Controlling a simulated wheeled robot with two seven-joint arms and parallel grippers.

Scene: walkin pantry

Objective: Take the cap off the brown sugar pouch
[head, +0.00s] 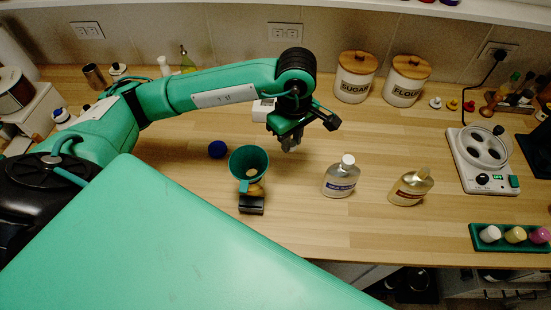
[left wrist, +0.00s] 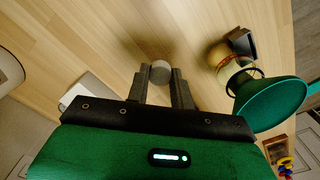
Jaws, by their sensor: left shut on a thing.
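One is pale with a blue label and white cap (head: 348,160); the other, a brownish-gold pouch (head: 408,190), has a reddish label and a tan top (head: 424,172). I cannot read their labels. My left gripper (head: 290,143) is above the counter, left of both pouches and apart from them. In the left wrist view its fingers (left wrist: 160,82) are shut on a small round greyish-white piece (left wrist: 160,70), which looks like a cap. My right gripper is out of view.
A green funnel (head: 249,160) sits over a small jar at a black stand (head: 251,205), close left of my gripper. A blue lid (head: 217,149) lies beside it. Sugar (head: 355,78) and flour (head: 407,82) canisters stand behind. A white appliance (head: 482,160) and green rack (head: 485,243) are right.

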